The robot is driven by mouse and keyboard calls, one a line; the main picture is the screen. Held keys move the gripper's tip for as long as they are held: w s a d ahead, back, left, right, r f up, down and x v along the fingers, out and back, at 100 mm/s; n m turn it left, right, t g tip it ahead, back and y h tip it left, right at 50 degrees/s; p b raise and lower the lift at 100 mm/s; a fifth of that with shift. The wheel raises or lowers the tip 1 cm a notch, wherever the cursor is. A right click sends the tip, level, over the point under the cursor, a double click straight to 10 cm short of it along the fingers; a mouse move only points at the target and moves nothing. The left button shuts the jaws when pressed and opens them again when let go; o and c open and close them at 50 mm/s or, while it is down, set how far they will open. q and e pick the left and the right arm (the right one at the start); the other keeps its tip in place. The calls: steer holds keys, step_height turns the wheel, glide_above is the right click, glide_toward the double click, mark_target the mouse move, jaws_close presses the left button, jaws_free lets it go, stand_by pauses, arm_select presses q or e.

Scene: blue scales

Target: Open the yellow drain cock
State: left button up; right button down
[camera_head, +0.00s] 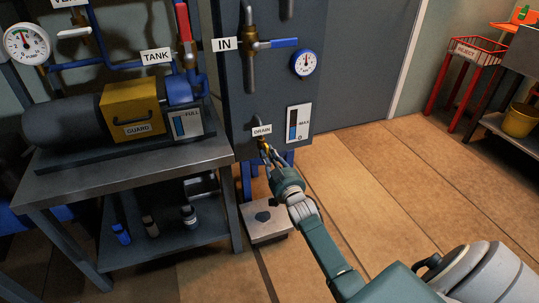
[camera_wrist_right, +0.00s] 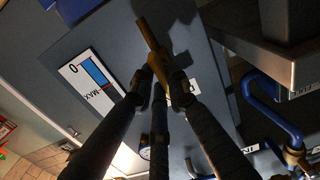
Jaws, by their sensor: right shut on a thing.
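The yellow drain cock (camera_head: 262,143) is on the front of the dark grey tank, just under the DRAIN label (camera_head: 262,130). In the head view it is mostly hidden behind my right gripper (camera_head: 268,156). In the right wrist view the yellow lever (camera_wrist_right: 147,34) sticks out past the fingertips, and my right gripper (camera_wrist_right: 158,86) is shut on the yellow drain cock's body (camera_wrist_right: 160,65). The DRAIN label is partly hidden behind a finger there. My left gripper is not in view.
The level gauge (camera_head: 298,123) is right of the cock; it also shows in the right wrist view (camera_wrist_right: 91,81). The metal bench (camera_head: 130,163) with the pump stands at left. A pale box (camera_head: 266,222) with a dark patch lies on the floor below. Wooden floor at right is clear.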

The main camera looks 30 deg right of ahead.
steer(key=shift+f, duration=0.1)
steer(key=c, duration=1.7)
jaws_free()
steer(key=v, duration=1.2)
